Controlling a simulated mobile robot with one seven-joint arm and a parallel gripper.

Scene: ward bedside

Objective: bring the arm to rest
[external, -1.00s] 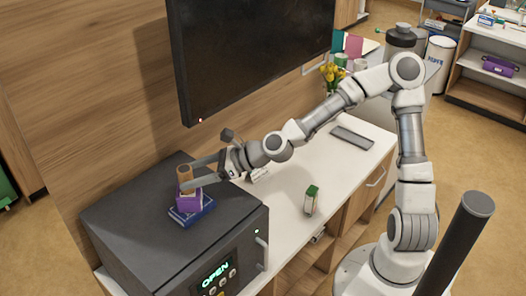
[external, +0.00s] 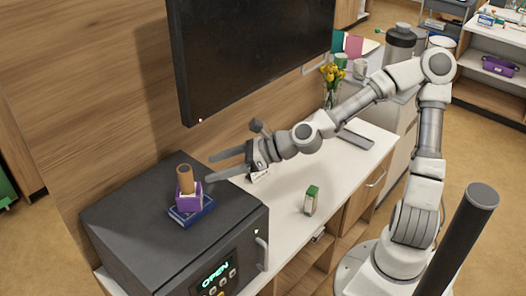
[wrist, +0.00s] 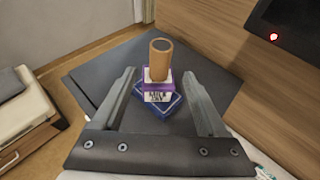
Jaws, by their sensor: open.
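My gripper (external: 229,165) is open and empty, above the right part of the dark safe-like box (external: 115,225). In the wrist view my gripper's two fingers (wrist: 160,100) stand apart, with a stack beyond and between them. The stack is a brown cylinder (external: 185,179) upright on a purple box (external: 189,197), which sits on a blue box (external: 192,213) on top of the dark box. The cylinder also shows in the wrist view (wrist: 160,60). My gripper is apart from the stack, to its right in the external view.
A small green-and-white carton (external: 311,200) stands on the white counter (external: 285,213). A vase of yellow flowers (external: 332,80) and a dark flat object (external: 354,138) are farther back. A dark screen (external: 250,50) hangs on the wall above.

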